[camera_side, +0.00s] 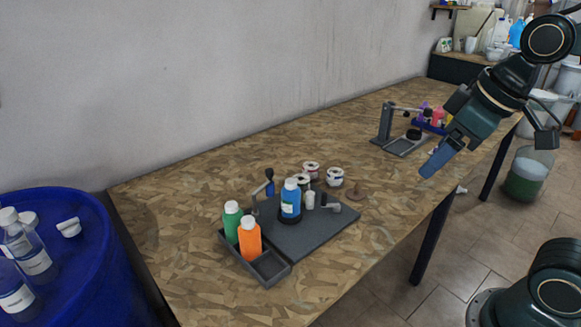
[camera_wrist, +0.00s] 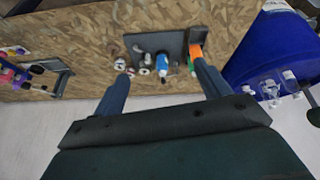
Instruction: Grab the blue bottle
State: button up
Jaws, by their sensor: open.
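The blue bottle (camera_side: 290,200) with a pale cap and a white label stands upright on a dark round holder on the grey plate in the side view. It also shows in the wrist view (camera_wrist: 162,62), ahead of and between my two fingers. My gripper (camera_side: 428,168) is above the table's front edge in the side view, to the right of the bottle and well apart from it. Its fingers (camera_wrist: 160,82) are spread and empty in the wrist view.
A green bottle (camera_side: 232,221) and an orange bottle (camera_side: 249,238) stand in a grey tray (camera_side: 270,268) left of the plate. Small spools (camera_side: 334,177) sit behind. Another stand (camera_side: 400,143) is farther right. A blue drum (camera_side: 75,260) holds clear bottles. The table's front right is bare.

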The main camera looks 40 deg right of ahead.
jog(key=w+r+n+g, duration=0.15)
jog(key=w+n, duration=0.25)
jog(key=w, duration=0.7)
jog(key=n+g, duration=0.4)
jog(key=n, duration=0.6)
send_over(290, 181)
jog(key=shift+t, duration=0.25)
jog(key=f, duration=1.7)
jog(key=shift+s+f, duration=0.15)
jog(key=shift+s, duration=0.1)
jog(key=shift+w+f, duration=0.2)
jog(key=shift+f, duration=0.15)
jog(key=shift+f, duration=4.3)
jog(key=shift+f, duration=0.1)
jog(key=shift+d+f, duration=0.15)
jog(key=shift+f, duration=2.35)
